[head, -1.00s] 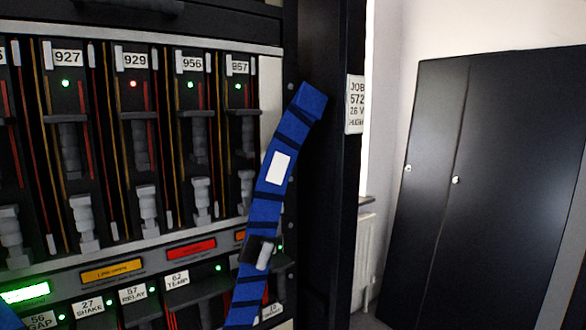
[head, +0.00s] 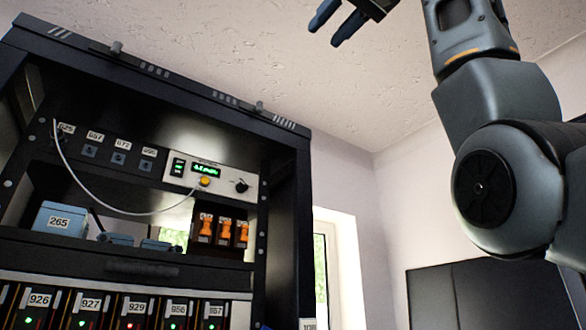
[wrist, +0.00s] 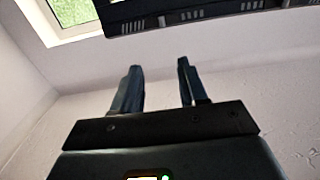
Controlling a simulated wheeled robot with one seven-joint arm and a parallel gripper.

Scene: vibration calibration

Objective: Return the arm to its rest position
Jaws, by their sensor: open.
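My arm rises on the right of the head view. My gripper (head: 337,22) is near the top edge, high in front of the ceiling and to the upper right of the rack (head: 290,215). Its two blue-grey fingers point down and left, apart, with nothing between them. In the wrist view my gripper (wrist: 156,85) also shows two separated fingers with only pale wall or ceiling between them. The rack's slotted top edge (wrist: 190,18) lies beyond the fingertips and apart from them.
The rack holds a blue box labelled 265 (head: 60,219), a white control unit (head: 211,176) with a hanging cable, orange parts (head: 223,230) and numbered modules (head: 90,308). A dark cabinet (head: 495,295) stands behind my arm. A window (head: 325,260) is beyond the rack.

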